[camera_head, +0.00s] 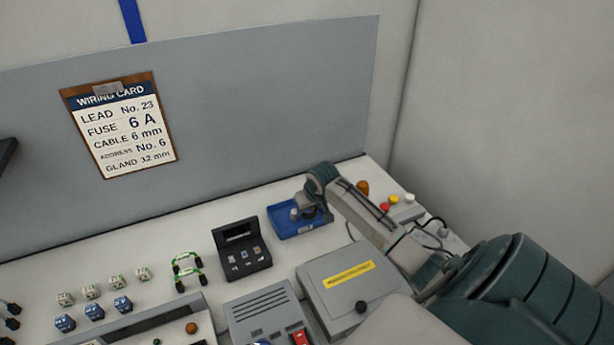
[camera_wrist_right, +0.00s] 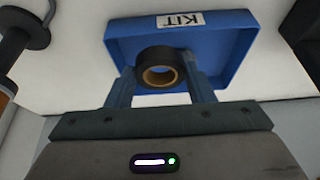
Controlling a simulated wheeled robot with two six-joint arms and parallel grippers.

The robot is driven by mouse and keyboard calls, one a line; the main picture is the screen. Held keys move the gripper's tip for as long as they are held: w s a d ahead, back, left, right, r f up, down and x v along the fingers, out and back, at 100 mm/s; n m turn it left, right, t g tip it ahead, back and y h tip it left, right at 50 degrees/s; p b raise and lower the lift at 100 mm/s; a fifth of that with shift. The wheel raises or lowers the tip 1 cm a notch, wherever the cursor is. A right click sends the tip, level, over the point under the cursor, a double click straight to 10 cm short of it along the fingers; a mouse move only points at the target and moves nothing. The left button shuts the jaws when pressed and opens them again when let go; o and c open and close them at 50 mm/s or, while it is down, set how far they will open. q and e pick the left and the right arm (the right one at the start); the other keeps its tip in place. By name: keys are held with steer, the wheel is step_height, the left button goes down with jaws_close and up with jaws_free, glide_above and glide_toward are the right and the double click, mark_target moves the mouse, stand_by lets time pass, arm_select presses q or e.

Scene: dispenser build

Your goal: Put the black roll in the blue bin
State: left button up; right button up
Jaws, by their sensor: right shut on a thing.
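The black roll (camera_wrist_right: 160,60), with a tan core, sits between the two fingers of my right gripper (camera_wrist_right: 160,76) in the right wrist view. The gripper is shut on it. The blue bin (camera_wrist_right: 118,38), with a white KIT label, lies directly behind the roll in that view. In the head view the blue bin (camera_head: 288,234) stands on the bench near the back panel, and my right gripper (camera_head: 306,213) points down over it. The gap between roll and bin floor is hard to judge. The roll is hidden in the head view. My left gripper is out of view.
A black slotted holder (camera_head: 240,250) stands left of the bin. A grey box with a yellow label (camera_head: 350,280) stands in front. Colored buttons (camera_head: 395,200) are to the right. Several small cubes (camera_head: 95,300) and green-black leads (camera_head: 187,270) lie at left.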

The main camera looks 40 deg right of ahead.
mark_target(309, 217)
steer(key=f, duration=0.1)
steer(key=f+p, duration=0.1)
steer(key=f, duration=0.1)
steer(key=shift+w+f, duration=0.2)
steer(key=shift+f, duration=0.45)
steer(key=o, duration=1)
steer(key=shift+f, duration=0.1)
steer(key=shift+c, duration=0.2)
arm_select(q)
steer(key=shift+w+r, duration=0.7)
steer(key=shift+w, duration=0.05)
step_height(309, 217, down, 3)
steer(key=b, duration=0.2)
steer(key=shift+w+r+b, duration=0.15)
steer(key=shift+b, duration=0.15)
arm_select(e)
steer(key=v, duration=1.2)
